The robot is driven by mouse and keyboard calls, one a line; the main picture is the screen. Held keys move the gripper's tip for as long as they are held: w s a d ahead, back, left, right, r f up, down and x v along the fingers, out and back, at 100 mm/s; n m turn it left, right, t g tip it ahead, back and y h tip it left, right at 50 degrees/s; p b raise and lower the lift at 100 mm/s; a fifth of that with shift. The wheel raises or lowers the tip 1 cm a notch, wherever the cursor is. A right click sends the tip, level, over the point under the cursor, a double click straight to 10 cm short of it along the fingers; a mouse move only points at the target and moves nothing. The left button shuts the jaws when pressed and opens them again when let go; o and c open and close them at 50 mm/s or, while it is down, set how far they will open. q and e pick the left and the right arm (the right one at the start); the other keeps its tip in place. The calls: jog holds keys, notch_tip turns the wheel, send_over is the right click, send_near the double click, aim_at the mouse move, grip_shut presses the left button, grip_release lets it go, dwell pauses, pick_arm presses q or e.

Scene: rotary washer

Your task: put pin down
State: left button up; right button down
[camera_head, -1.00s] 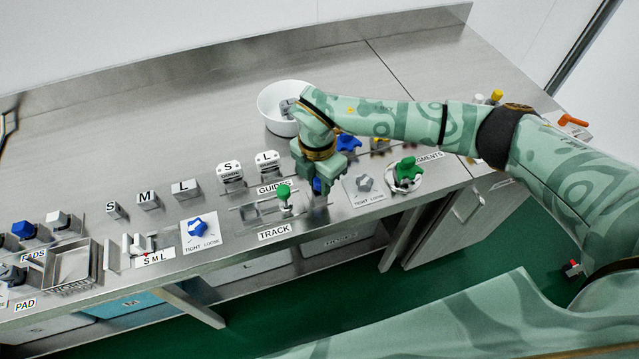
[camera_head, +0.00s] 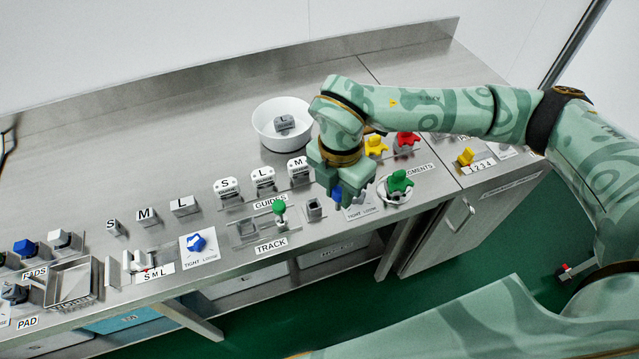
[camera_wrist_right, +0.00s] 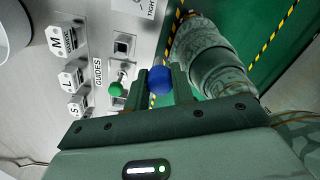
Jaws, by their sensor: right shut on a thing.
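My right gripper (camera_head: 340,192) is shut on a blue pin (camera_head: 337,195) above the right part of the bench's front edge. In the right wrist view the pin's round blue head (camera_wrist_right: 160,79) sits between the two fingers (camera_wrist_right: 162,90); its lower part is hidden. A small square socket (camera_head: 314,207) stands empty just left of the gripper, and also shows in the wrist view (camera_wrist_right: 122,46). A green-headed pin (camera_head: 279,208) stands upright in the track fixture (camera_head: 245,231), left of the socket. My left gripper is out of view.
A white bowl (camera_head: 262,139) behind the gripper holds a grey L guide block (camera_head: 285,123). White S, L and M guides (camera_head: 263,176) stand behind the track. A green knob (camera_head: 399,181) is close on the right. Open bench lies behind the guides.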

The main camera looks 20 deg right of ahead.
jog(key=s+d+r, duration=0.2)
jog(key=s, duration=0.4)
jog(key=shift+d+r, duration=0.2)
jog(key=shift+r, duration=0.2)
